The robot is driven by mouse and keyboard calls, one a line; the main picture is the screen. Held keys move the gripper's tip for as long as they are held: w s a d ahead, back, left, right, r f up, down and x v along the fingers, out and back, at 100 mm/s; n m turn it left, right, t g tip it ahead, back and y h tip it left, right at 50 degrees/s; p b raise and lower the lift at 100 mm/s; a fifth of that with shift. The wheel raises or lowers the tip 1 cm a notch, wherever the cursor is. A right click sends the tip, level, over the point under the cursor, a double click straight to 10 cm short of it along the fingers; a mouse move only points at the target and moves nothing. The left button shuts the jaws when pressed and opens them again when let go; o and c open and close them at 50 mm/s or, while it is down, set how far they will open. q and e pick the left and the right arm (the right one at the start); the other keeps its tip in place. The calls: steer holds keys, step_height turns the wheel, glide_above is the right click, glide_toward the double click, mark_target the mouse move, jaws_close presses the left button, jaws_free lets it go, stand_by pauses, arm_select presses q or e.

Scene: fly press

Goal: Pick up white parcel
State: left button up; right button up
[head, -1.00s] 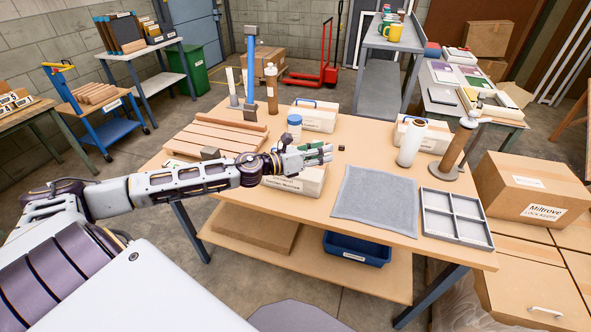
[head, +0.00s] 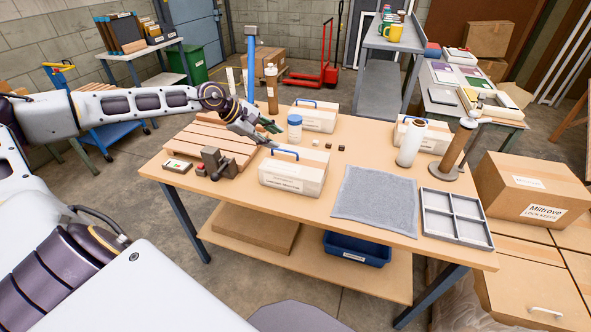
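Three white box-shaped parcels with blue handles stand on the wooden table. The nearest white parcel (head: 292,177) is at the table's front middle, with printing on its front. A second white parcel (head: 316,118) is at the back, and a third white parcel (head: 428,138) is at the back right, partly hidden by a white roll. My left gripper (head: 271,134) is above the table, behind and left of the nearest parcel and left of a blue-capped jar. Its fingers look apart, with nothing seen between them. My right gripper is out of view.
The blue-capped jar (head: 294,127) is close by my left gripper. A slatted wooden pallet (head: 205,143) and a small dark clamp-like device (head: 215,163) are at left. A grey mat (head: 374,195) and a divided grey tray (head: 455,217) lie at right. Two small dark cubes are behind the nearest parcel.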

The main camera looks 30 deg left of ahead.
arm_select(q)
steer(key=shift+s+a+r+m+y, duration=0.15)
steer(key=shift+s+a+y, duration=0.05)
steer(key=shift+a, duration=0.4)
steer(key=shift+s+a+r+m+y, duration=0.15)
steer(key=shift+a+y, duration=0.05)
steer(key=shift+a, duration=0.35)
steer(key=shift+w+d+f, duration=0.1)
steer(key=shift+d+f, duration=0.05)
steer(key=shift+p+x, duration=0.65)
steer(key=shift+x, duration=3.5)
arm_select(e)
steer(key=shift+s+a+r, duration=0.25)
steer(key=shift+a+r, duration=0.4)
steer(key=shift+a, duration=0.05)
arm_select(q)
steer(key=shift+d+f, duration=0.1)
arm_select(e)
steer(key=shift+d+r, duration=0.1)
